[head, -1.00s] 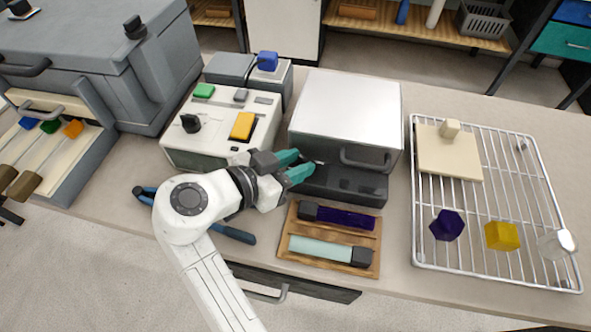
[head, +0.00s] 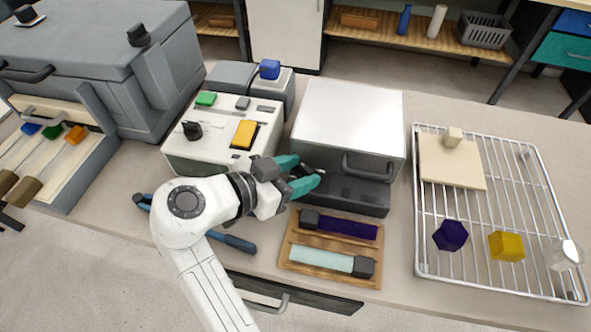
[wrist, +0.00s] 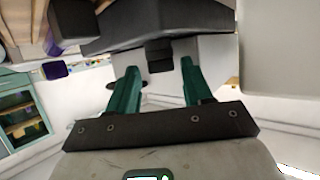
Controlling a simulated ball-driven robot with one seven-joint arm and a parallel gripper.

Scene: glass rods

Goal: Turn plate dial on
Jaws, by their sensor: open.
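A white control box (head: 213,160) stands left of centre in the head view. It carries a black dial (head: 192,130), a yellow rocker (head: 244,134) and a green button (head: 205,98). I cannot tell for certain that this dial is the plate dial. My gripper (head: 306,171), with teal fingers, is open and empty. It is right of the control box, in front of the silver box (head: 350,110), near its handle (head: 367,172). In the wrist view my open fingers (wrist: 160,85) face a large dark shape (wrist: 150,25); I cannot tell what it is.
A wooden tray (head: 284,254) with two rods lies in front of the silver box. Blue-handled pliers (head: 232,242) lie under my arm. A wire rack (head: 417,225) is at right. A grey furnace-like box (head: 85,55) with dark knobs is at left.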

